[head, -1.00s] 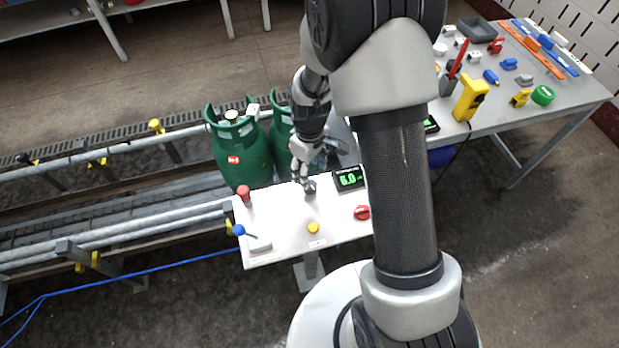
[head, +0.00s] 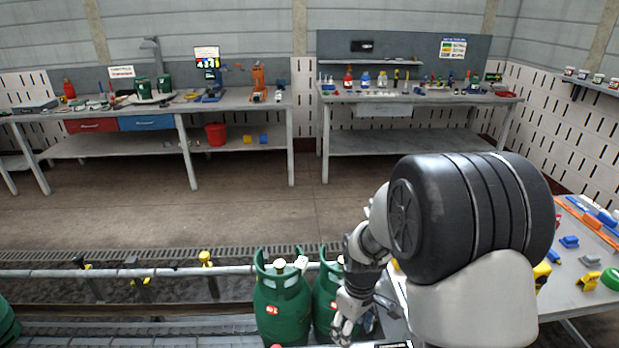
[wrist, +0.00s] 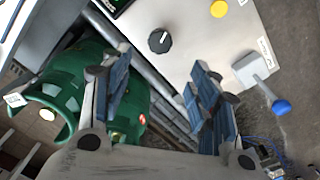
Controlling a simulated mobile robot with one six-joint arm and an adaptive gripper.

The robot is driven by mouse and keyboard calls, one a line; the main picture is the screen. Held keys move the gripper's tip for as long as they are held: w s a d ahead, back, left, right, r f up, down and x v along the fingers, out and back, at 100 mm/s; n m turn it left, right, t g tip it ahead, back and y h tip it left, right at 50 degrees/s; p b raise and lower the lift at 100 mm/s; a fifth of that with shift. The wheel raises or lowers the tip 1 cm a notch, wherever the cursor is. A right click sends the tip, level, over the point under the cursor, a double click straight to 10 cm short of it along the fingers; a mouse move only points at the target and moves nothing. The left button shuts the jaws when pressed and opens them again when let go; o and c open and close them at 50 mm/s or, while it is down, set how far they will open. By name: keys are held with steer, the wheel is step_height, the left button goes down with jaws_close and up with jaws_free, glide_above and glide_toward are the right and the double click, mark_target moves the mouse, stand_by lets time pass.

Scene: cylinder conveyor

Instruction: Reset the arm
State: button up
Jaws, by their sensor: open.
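My gripper (head: 343,322) is low in the head view, in front of the right one of two green gas cylinders. In the wrist view its two blue-padded fingers (wrist: 160,78) are spread apart with nothing between them. A white control panel (wrist: 195,38) lies beyond the fingertips, with a black knob (wrist: 160,40), a yellow button (wrist: 219,8) and a blue-tipped lever (wrist: 281,107). The fingers appear clear of the knob. My arm hides most of the panel in the head view.
Green cylinders (head: 283,305) stand by the conveyor rail (head: 130,273); one is close beside my gripper in the wrist view (wrist: 75,95). A side table (head: 590,290) with tools is at the right. Workbenches (head: 240,97) line the back wall, with open floor before them.

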steer(key=s+r+m+t, duration=0.1)
steer(key=s+r+m, duration=0.1)
steer(key=s+r, duration=0.5)
steer(key=s+r+m+t, duration=0.1)
steer(key=s+r+m, duration=0.1)
steer(key=r, duration=0.8)
steer(key=s+r+m+t, duration=0.2)
steer(key=s+r, duration=0.4)
steer(key=s, duration=0.6)
steer(key=shift+s+d+m+t, duration=0.15)
steer(key=shift+s+m+t, duration=0.15)
steer(key=shift+m, duration=0.4)
stand_by(0.7)
